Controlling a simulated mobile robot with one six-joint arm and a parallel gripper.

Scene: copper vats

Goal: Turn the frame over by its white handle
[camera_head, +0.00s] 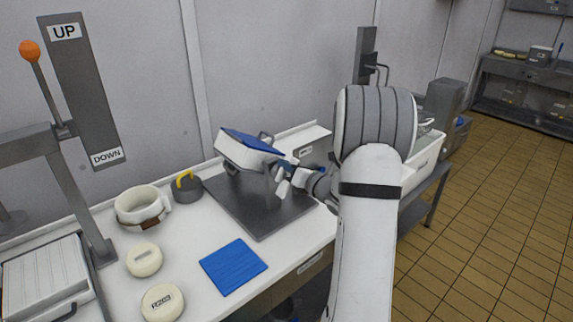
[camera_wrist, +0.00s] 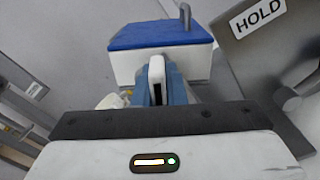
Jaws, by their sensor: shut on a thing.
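The frame (camera_head: 240,153) is a white block with a blue face, tilted above a grey metal stand (camera_head: 262,228). In the wrist view the frame (camera_wrist: 160,66) has its blue face upward. Its white handle (camera_wrist: 156,68) points toward me between the blue fingers. My gripper (camera_head: 285,175) is at the right side of the frame and shut on the white handle; it also shows in the wrist view (camera_wrist: 158,92). Part of the handle is hidden by the fingers.
A blue mat (camera_head: 233,266) lies on the white table in front of the stand. Two cream round pieces (camera_head: 145,260), a white ring (camera_head: 142,207) and a grey weight (camera_head: 187,188) are to the left. A HOLD plate (camera_wrist: 262,35) is close on the right in the wrist view.

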